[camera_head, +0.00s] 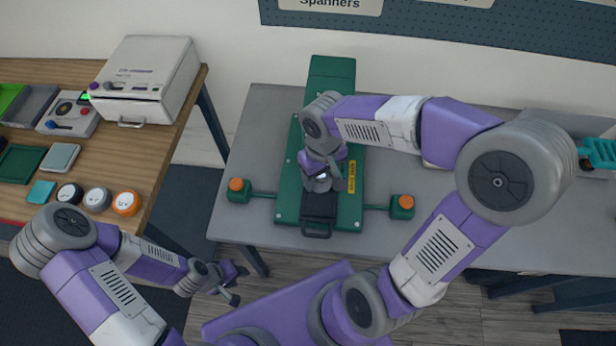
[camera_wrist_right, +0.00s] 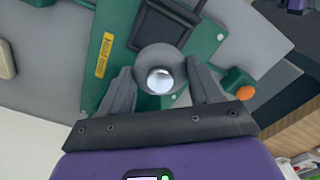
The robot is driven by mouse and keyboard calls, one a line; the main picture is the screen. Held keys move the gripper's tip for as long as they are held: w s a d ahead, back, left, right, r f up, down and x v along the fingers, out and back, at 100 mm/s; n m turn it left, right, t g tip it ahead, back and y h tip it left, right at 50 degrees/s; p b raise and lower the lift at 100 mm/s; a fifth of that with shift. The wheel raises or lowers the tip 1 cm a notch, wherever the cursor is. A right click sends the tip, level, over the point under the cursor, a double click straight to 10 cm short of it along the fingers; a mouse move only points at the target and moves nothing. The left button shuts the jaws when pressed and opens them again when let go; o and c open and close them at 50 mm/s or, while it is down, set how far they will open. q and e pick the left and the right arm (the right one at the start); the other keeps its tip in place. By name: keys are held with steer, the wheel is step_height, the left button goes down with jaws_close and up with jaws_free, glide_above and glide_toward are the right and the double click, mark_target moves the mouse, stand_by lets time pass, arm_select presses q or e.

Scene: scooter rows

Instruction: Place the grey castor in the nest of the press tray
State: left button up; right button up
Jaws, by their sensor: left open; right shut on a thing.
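The grey castor (camera_wrist_right: 160,58), round with a shiny metal centre, is held between the fingertips of my right gripper (camera_wrist_right: 161,82). In the head view my right gripper (camera_head: 323,182) is over the green press, just behind the dark press tray (camera_head: 318,207). The tray has a handle at its front edge; it also shows in the wrist view (camera_wrist_right: 150,38), beyond the castor. The castor and gripper partly cover the tray, and I cannot make out the nest clearly. My left gripper (camera_head: 235,286) is open and empty, low in front of the grey table.
The green press (camera_head: 287,205) stands on the grey table (camera_head: 258,125), with orange buttons (camera_head: 236,184) (camera_head: 403,201) on side arms. On the wooden table at left are black, grey and orange wheels (camera_head: 97,199), small trays and a white machine (camera_head: 148,75).

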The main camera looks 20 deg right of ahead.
steer(key=b, duration=0.2)
glide_above(320, 202)
step_height(320, 202, down, 5)
steer(key=shift+s+r, duration=0.15)
steer(key=shift+f+b, duration=0.65)
steer(key=shift+f, duration=1.75)
steer(key=shift+f, duration=0.2)
steer(key=o, duration=1.1)
steer(key=shift+o, duration=0.2)
steer(key=shift+r, duration=0.1)
